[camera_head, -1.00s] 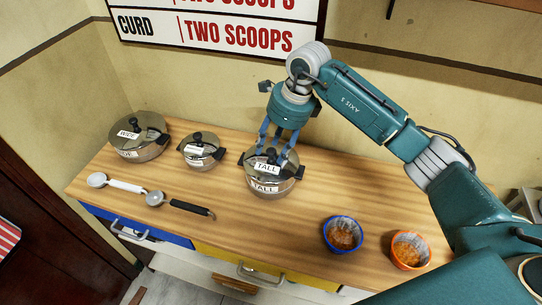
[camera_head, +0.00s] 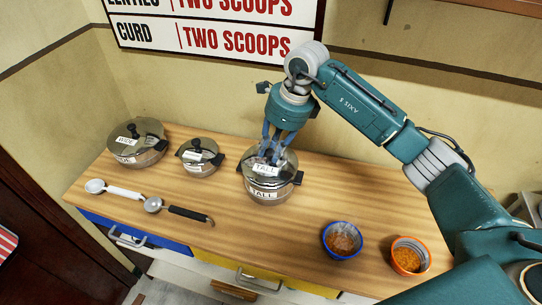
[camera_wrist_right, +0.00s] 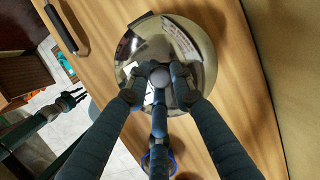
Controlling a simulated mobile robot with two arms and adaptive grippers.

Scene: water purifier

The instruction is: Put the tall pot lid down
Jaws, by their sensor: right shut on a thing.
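The tall pot lid (camera_head: 279,160) is a shiny round lid with a dark knob and a "TALL" label. It also shows in the right wrist view (camera_wrist_right: 196,38). My right gripper (camera_head: 270,152) is shut on its knob from above. The lid appears slightly raised over the tall pot (camera_head: 263,196), a steel pot with dark side handles and its own "TALL" label. The exact gap is hard to see. My left gripper (camera_wrist_right: 72,100) shows small at the left of the right wrist view, its fingers apart and empty, away from the lid.
The wide pot (camera_head: 137,150) and a small pot (camera_head: 199,160), both lidded, stand to the left. A white-handled ladle (camera_head: 120,191) and a black-handled ladle (camera_head: 185,212) lie in front. A blue bowl (camera_head: 342,240) and orange bowl (camera_head: 408,257) stand right. Wooden counter (camera_head: 325,190) is clear between.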

